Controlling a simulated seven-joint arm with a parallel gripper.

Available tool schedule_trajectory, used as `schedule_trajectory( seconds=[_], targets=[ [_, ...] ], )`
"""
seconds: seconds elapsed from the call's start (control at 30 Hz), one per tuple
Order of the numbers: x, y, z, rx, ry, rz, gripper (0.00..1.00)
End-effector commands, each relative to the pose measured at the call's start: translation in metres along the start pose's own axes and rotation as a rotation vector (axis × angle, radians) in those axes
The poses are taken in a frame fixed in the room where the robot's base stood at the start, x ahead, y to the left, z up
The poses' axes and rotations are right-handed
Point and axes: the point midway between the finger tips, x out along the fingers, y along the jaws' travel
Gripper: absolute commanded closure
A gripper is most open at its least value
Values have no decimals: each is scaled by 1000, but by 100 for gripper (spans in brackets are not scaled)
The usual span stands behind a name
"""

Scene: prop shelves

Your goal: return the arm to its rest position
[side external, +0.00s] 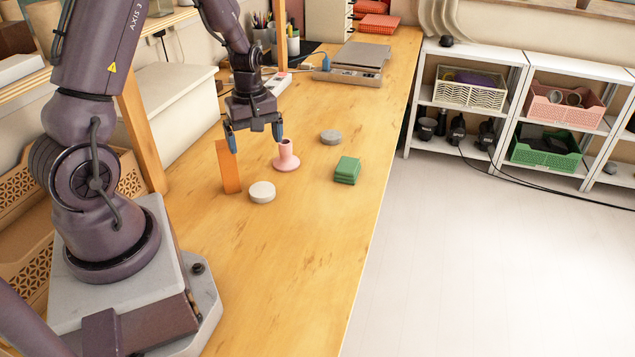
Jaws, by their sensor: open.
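My gripper (255,139) hangs from my purple-grey arm over the wooden bench, fingers pointing down. Its two blue-tipped fingers are spread wide apart, with nothing visible between them. A pink flared piece (286,157) stands upright on the bench just right of and below the right fingertip. An orange upright panel (229,168) stands at the left fingertip; whether they touch I cannot tell. No marker of a rest position shows.
A white disc (262,192), a grey disc (331,137) and a stack of green squares (347,170) lie on the wooden bench (290,260). A wooden post (142,130) rises at left. The front bench is clear.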

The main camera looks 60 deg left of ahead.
Motion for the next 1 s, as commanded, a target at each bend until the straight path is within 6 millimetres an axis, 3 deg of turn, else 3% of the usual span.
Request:
schedule_trajectory(
  seconds=[0.17, 0.57, 0.8, 1.0],
  targets=[
    [-1, -16, 16, 187, -54, -52, 7],
    [-106, -26, 110, 882, -4, 60, 7],
    [-166, -54, 170, 1282, 154, 171, 7],
    [-198, -76, 203, 1459, 304, 283, 7]
  ],
)
